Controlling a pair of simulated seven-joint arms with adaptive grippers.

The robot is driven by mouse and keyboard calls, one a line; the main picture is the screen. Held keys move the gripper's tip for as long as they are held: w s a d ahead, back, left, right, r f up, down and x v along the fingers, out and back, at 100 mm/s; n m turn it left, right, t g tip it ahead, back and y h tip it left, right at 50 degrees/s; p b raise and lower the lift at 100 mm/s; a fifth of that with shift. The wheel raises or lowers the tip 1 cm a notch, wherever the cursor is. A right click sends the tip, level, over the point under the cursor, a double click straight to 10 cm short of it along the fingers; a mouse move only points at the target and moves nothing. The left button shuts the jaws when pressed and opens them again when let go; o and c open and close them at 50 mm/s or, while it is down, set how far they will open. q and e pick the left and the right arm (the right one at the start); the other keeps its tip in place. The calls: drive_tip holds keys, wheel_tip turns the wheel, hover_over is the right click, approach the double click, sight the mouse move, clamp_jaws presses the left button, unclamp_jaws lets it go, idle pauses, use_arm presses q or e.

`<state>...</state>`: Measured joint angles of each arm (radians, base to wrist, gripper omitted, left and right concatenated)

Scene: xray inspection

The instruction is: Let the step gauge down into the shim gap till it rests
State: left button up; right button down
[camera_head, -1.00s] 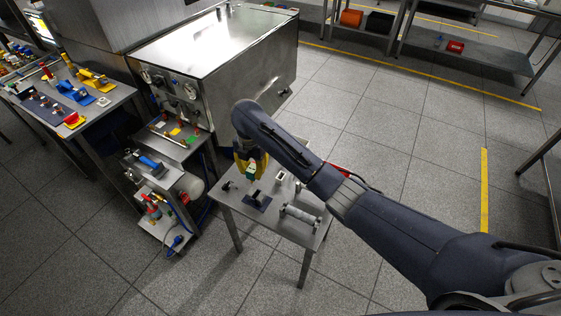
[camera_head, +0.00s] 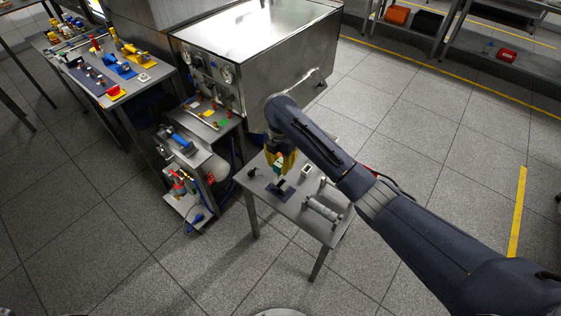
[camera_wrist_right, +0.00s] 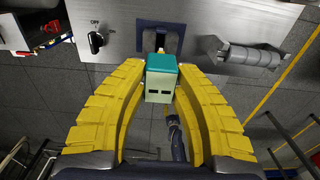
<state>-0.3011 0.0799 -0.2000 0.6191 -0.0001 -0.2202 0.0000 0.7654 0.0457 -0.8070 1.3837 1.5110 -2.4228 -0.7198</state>
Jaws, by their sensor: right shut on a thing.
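My right gripper (camera_wrist_right: 162,72) has yellow fingers and is shut on the step gauge (camera_wrist_right: 160,84), a block with a teal part and a pale part with two dark slots. In the head view the right gripper (camera_head: 280,158) holds the gauge (camera_head: 279,164) above the small table. The shim gap lies between two dark grey blocks (camera_wrist_right: 172,43) on a dark blue plate (camera_wrist_right: 188,28), which also shows in the head view (camera_head: 288,195). The gauge appears close over the gap and hides part of it. I cannot tell whether they touch. My left gripper is not in view.
A grey roller-like cylinder (camera_head: 322,208) lies on the small table (camera_head: 265,206), right of the plate. A black knob marked OFF (camera_wrist_right: 95,42) is left of it. A large steel cabinet (camera_head: 255,50) stands behind. A bench (camera_head: 150,92) with coloured parts is at left.

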drive_tip(key=shift+f, duration=1.95)
drive_tip(key=shift+f, duration=2.3)
idle(0.9)
drive_tip(key=shift+r, duration=2.3)
idle(0.5)
